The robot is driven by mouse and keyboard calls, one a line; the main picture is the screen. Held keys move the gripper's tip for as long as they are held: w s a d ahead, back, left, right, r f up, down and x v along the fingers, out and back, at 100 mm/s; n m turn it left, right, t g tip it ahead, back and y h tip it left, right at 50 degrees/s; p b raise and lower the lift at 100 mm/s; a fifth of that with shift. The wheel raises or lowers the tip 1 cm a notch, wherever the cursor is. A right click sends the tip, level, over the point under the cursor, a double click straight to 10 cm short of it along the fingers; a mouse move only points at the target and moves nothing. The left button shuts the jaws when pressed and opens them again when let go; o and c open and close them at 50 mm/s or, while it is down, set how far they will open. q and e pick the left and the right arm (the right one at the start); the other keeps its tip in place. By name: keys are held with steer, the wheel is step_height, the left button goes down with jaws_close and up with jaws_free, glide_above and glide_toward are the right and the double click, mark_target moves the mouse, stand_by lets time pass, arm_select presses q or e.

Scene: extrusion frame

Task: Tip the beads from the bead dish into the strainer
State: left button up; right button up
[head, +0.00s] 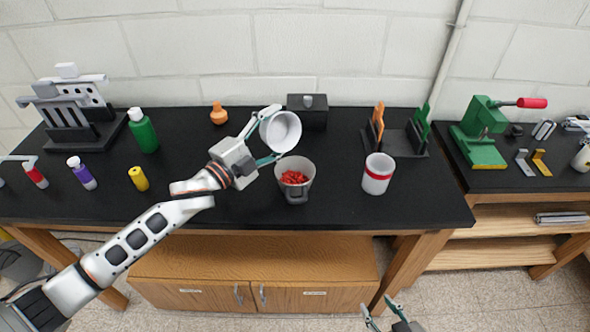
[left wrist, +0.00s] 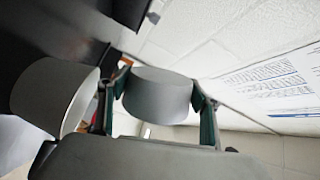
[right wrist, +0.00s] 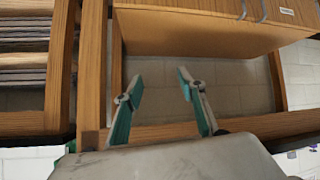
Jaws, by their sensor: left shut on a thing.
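The bead dish (head: 281,131), a small pale round cup, is held tipped well over on its side above the bench. Its open mouth faces the head camera, and no beads show inside. My left gripper (head: 272,134) is shut on it, with a finger on either side; the dish also shows in the left wrist view (left wrist: 160,96). Just below stands the strainer (head: 308,172), an upright grey cup with red beads (head: 294,178) in it. My right gripper (head: 392,318) is open and empty in front of the bench, also in the right wrist view (right wrist: 158,78).
A white cup with a red band (head: 377,175) stands right of the strainer. A black box (head: 307,112) is behind the dish, and a rack with orange and green parts (head: 404,142) is at back right. Bottles, including a green one (head: 143,132), stand left.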

arm_select(q)
steer(key=shift+s+d, duration=0.15)
arm_select(e)
steer(key=shift+w+a, duration=0.1)
steer(key=shift+w, duration=0.05)
arm_select(q)
steer(key=shift+s+m+b, duration=0.1)
steer(key=shift+m+b, duration=0.2)
steer(key=shift+b, duration=0.05)
arm_select(e)
steer(key=shift+w, duration=0.1)
arm_select(q)
steer(key=shift+s+d, duration=0.1)
steer(key=shift+d, duration=0.05)
steer(key=shift+s+d+r+m+b, duration=0.2)
steer(key=shift+s+d+m+b, duration=0.1)
steer(key=shift+m+b, duration=0.25)
arm_select(e)
steer(key=shift+w+a+r+y, duration=0.1)
steer(key=shift+w+a+y, duration=0.1)
steer(key=shift+a, duration=0.25)
steer(key=shift+w+a+r+y, duration=0.1)
steer(key=shift+a+y, duration=0.1)
steer(key=shift+a, duration=0.25)
steer(key=shift+w+r+t, duration=0.1)
steer(key=shift+t, duration=0.2)
